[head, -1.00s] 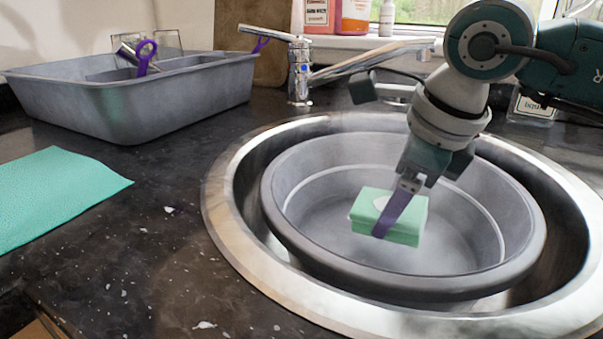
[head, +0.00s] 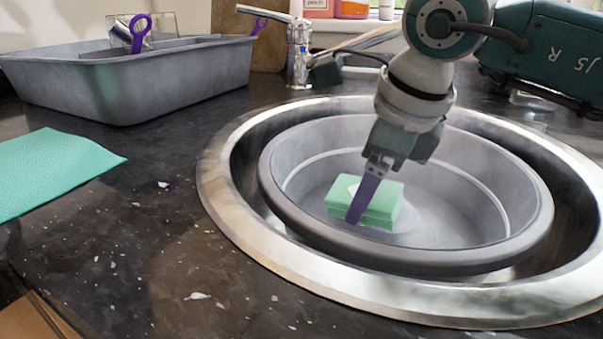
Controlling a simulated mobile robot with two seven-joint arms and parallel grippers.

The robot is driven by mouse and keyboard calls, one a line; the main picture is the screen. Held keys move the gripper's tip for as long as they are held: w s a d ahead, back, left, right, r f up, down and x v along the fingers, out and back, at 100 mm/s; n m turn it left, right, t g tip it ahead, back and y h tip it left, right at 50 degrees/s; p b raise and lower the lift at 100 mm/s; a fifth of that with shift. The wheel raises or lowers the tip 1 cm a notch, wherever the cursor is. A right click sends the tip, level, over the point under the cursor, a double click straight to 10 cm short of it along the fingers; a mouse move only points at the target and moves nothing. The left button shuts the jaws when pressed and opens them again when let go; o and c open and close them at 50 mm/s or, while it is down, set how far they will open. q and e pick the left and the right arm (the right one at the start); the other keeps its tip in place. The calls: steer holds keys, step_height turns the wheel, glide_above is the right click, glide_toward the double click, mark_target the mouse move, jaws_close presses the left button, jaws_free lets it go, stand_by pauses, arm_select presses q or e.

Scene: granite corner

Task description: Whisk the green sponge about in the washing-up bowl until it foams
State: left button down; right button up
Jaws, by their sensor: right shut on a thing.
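The green sponge (head: 382,203) is a pale green block inside the grey round washing-up bowl (head: 285,217). My right gripper (head: 360,205) comes down from above and is shut on the sponge, with one purple finger across its near face. The other finger is hidden behind the sponge. The sponge is low in the bowl, left of its middle; I cannot tell whether it touches the bottom. A pale round patch shows on the bowl floor beside it. No clear foam shows. My left gripper is not in view.
The bowl sits in a round steel sink (head: 232,225). A grey tub (head: 150,90) with purple-handled things stands at the back left. A chrome tap (head: 299,60) stands behind the sink. A teal cloth (head: 50,170) lies on the dark counter at left.

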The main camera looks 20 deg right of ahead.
steer(key=shift+s+d, duration=0.6)
steer(key=shift+d, duration=0.35)
steer(key=shift+s+d, duration=0.55)
steer(key=shift+d, duration=0.4)
steer(key=shift+s+d, duration=0.6)
steer(key=shift+d, duration=0.35)
steer(key=shift+w+a+b, duration=0.2)
steer(key=shift+w+a, duration=0.4)
steer(key=shift+a, duration=0.4)
steer(key=shift+w+a+b, duration=0.15)
steer(key=shift+w+a, duration=0.45)
steer(key=shift+a, duration=0.4)
steer(key=shift+w+a+b, duration=0.2)
steer(key=shift+w+a, duration=0.4)
steer(key=shift+a, duration=0.4)
steer(key=s+d, duration=0.2)
steer(key=d, duration=0.1)
steer(key=s+d, duration=0.1)
steer(key=d, duration=0.1)
steer(key=shift+s+d, duration=0.3)
steer(key=shift+d, duration=0.2)
steer(key=w+a, duration=0.2)
steer(key=a, duration=0.1)
steer(key=w+a+b, duration=0.1)
steer(key=a, duration=0.1)
steer(key=shift+w+a, duration=0.3)
steer(key=shift+a, duration=0.2)
steer(key=shift+r, duration=0.1)
